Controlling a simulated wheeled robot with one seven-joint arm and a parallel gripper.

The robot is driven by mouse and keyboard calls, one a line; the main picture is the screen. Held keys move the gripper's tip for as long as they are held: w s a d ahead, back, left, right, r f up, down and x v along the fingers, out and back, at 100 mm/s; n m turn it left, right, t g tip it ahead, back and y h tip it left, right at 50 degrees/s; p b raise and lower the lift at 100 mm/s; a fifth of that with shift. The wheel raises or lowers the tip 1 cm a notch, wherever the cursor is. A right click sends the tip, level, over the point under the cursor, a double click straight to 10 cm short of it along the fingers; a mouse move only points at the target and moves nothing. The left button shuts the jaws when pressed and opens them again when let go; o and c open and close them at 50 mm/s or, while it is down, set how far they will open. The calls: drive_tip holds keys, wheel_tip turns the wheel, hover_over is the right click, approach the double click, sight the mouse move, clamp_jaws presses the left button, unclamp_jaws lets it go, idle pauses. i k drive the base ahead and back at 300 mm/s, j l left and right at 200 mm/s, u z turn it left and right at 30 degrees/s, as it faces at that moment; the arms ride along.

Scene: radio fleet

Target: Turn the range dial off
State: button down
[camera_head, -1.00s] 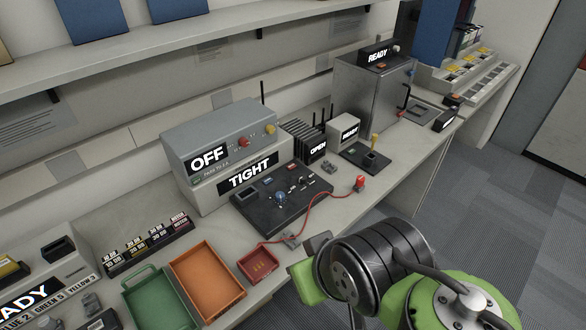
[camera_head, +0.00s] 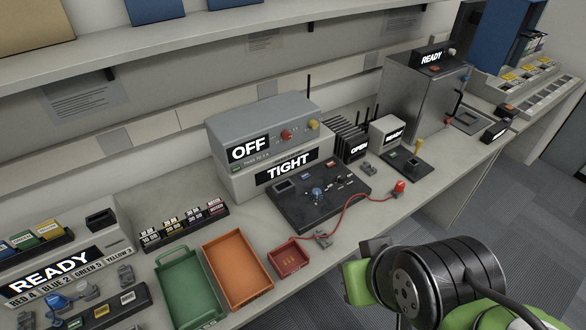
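A grey box (camera_head: 270,117) with an "OFF" sign (camera_head: 249,149) stands on the bench, with a red knob (camera_head: 286,134) and a yellow knob (camera_head: 313,124) on its front. It sits on a paler box with a "TIGHT" sign (camera_head: 288,167). A black panel (camera_head: 325,212) in front carries a blue knob (camera_head: 317,193) and small switches. I cannot tell which knob is the range dial; no label for it is readable. My gripper (camera_head: 362,262) is at the lower right, in front of the bench and apart from these knobs. Its fingers are mostly hidden by my wrist.
A red cable (camera_head: 347,208) runs from near a small red tray (camera_head: 288,258) to a red plug (camera_head: 399,187). Orange (camera_head: 240,303) and green (camera_head: 162,262) trays stand to the left. Black "OPEN" and grey "READY" units stand right of the grey box. A shelf overhangs the bench.

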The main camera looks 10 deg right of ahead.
sight(341, 177)
drive_tip(key=i+l+u, duration=0.15)
drive_tip(key=i+u, duration=0.2)
drive_tip(key=i+l+u, duration=0.3)
drive_tip(key=k+j, duration=0.05)
drive_tip(key=j, duration=0.05)
